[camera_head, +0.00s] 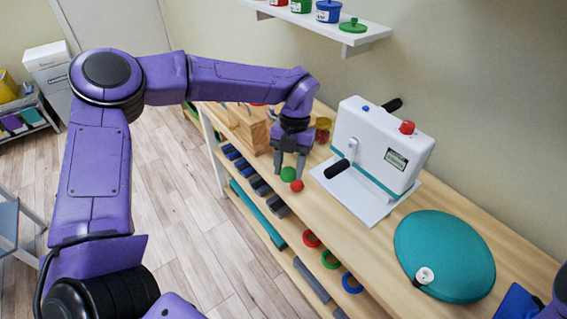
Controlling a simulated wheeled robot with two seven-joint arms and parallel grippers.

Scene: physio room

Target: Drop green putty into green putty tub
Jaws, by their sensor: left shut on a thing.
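My left gripper (290,172) points down over the wooden bench near its front edge. It is shut on the green putty (288,174), a small round ball between the fingertips. A small red ball (297,186) shows just below and to the right of it; I cannot tell whether they touch. The green tub (301,5) stands on the white wall shelf at the top, cut off by the picture's edge. A green lid (352,26) lies to the right on that shelf. My right gripper is not in view.
A blue tub (328,11) stands beside the green one. A white machine (378,145) with a crank and red knob stands right of my gripper. A teal disc (445,256) lies farther right. Wooden blocks (252,126) and a jar (322,130) are behind. Lower shelves hold weights and rings.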

